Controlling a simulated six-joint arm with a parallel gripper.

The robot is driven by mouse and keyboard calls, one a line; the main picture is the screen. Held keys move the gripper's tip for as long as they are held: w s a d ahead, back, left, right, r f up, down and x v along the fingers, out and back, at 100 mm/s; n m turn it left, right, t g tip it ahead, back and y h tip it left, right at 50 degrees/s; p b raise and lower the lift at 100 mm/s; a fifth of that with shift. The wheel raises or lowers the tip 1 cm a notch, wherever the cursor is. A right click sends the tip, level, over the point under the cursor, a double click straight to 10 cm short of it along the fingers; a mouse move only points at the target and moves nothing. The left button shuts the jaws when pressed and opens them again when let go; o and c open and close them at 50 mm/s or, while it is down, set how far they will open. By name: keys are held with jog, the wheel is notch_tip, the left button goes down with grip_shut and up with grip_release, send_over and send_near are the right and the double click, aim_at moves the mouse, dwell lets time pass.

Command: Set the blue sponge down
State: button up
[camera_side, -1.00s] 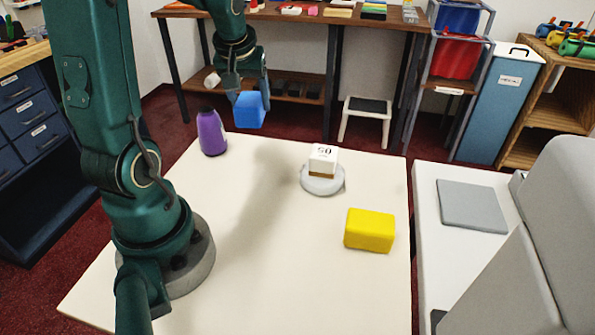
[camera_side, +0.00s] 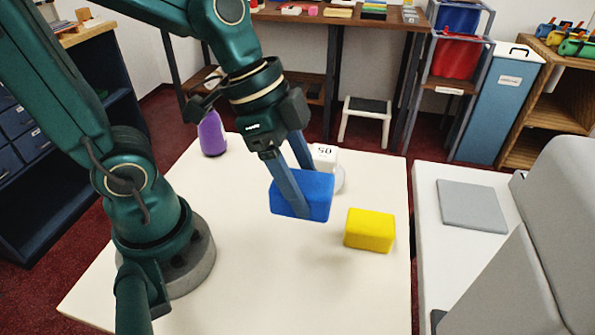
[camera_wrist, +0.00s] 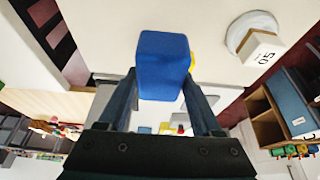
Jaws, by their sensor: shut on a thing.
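The blue sponge (camera_side: 316,196) is a bright blue block held between the fingers of my gripper (camera_side: 298,190), left of the yellow block in the side view. It looks to be above the white table (camera_side: 240,270), though the exact gap is hard to tell. In the wrist view the blue sponge (camera_wrist: 162,66) sits between the two fingertips of my gripper (camera_wrist: 163,90), which is shut on it. The sponge hides part of what lies behind it.
A yellow block (camera_side: 370,230) lies right of the sponge. A purple bottle (camera_side: 211,135) stands at the back left. The table's front middle is clear.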

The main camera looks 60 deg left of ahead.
jog(key=s+d+f, duration=0.1)
jog(key=d+f, duration=0.1)
jog(key=d, duration=0.1)
jog(key=s+d+f, duration=0.2)
jog(key=d, duration=0.2)
jog(key=s+d+f, duration=0.1)
jog(key=d+f, duration=0.2)
jog(key=shift+s+d, duration=0.3)
notch_tip(320, 180, down, 2)
jog(key=shift+s+f, duration=0.1)
jog(key=shift+f, duration=0.9)
jog(key=o, duration=1.5)
jog(key=shift+c, duration=0.2)
jog(key=shift+r, duration=0.1)
